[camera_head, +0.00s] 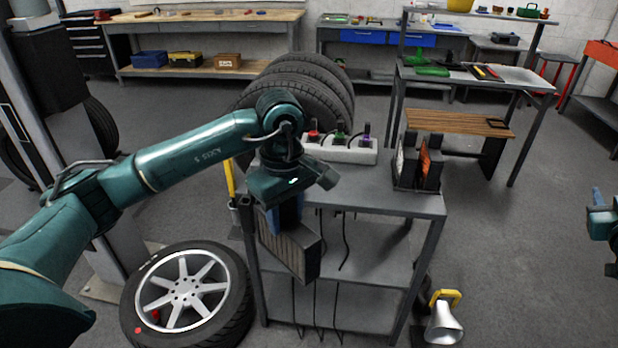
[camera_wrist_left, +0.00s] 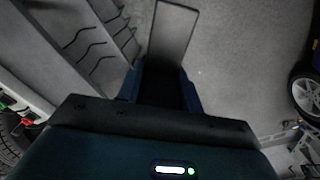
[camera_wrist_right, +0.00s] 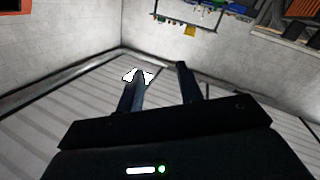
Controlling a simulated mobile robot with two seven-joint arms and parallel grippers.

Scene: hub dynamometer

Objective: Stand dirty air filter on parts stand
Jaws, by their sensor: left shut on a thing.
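My left gripper (camera_head: 285,215) is shut on a dark grey-brown pleated air filter (camera_head: 290,250). The filter hangs below the fingers, tilted, in front of the left front edge of a grey shelved stand (camera_head: 385,203). In the left wrist view its flat grey frame (camera_wrist_left: 174,35) sticks out beyond the fingers. On the right of the stand's top is a dark rack (camera_head: 415,187) holding upright panels, one with an orange face (camera_head: 425,163). In the right wrist view my right gripper (camera_wrist_right: 158,70) is open and empty, far from the filter.
A white block (camera_head: 340,152) with red, green and purple-topped items stands at the back of the stand top. The front middle of the top is clear. Dark cords hang below it. A wheel (camera_head: 187,290) lies left, and a silver horn-shaped thing (camera_head: 443,325) sits right.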

